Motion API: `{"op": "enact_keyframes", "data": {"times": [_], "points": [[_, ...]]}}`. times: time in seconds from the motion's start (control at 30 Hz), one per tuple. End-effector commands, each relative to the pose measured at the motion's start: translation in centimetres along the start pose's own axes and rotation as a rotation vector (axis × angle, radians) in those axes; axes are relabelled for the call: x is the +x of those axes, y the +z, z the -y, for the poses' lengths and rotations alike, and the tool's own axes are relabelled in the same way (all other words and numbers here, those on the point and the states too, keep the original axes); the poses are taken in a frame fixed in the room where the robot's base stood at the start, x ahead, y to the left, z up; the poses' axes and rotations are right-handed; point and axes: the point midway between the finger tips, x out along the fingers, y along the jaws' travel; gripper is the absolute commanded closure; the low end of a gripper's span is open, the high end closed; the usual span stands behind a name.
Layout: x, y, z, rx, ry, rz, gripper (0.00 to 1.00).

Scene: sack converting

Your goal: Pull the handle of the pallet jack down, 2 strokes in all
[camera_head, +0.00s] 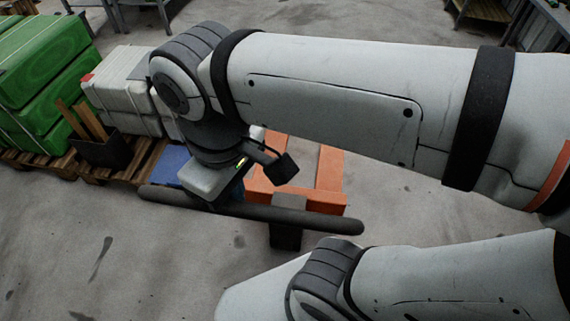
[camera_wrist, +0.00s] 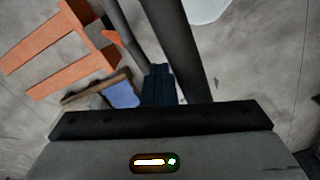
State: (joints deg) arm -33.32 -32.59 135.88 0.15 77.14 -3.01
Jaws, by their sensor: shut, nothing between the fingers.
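The pallet jack (camera_head: 330,168) is orange, with its two forks lying on the floor in the middle of the head view. Its handle ends in a long dark crossbar (camera_head: 310,219) that runs across the picture, nearly level. My gripper (camera_head: 232,192) points down at the left half of this bar, which partly hides the fingers. In the wrist view the dark fingers (camera_wrist: 158,85) are together and empty, beside the dark bar (camera_wrist: 172,45). I cannot tell whether they touch it. The orange forks (camera_wrist: 60,50) show at the upper left there.
Green sacks (camera_head: 45,80) and white sacks (camera_head: 125,92) are stacked on wooden pallets at the left. A dark bin (camera_head: 102,150) with wooden pieces and a blue panel (camera_head: 172,165) are near them. Grey tables stand at the back. The concrete floor at lower left is clear.

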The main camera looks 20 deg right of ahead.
Motion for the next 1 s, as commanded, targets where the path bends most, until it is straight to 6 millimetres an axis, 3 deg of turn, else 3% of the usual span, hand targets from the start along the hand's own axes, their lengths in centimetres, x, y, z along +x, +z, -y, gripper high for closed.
{"op": "enact_keyframes", "data": {"times": [0.03,0.5,0.83,1.0], "points": [[-0.4,5.0,-12.5,0.715,-0.003,-0.005,1.0],[-1.2,4.9,-18.8,0.706,0.001,-0.008,1.0],[-1.3,4.8,-19.0,0.703,0.0,-0.007,1.0],[-2.7,3.2,-18.4,0.698,-0.001,-0.007,1.0]]}}
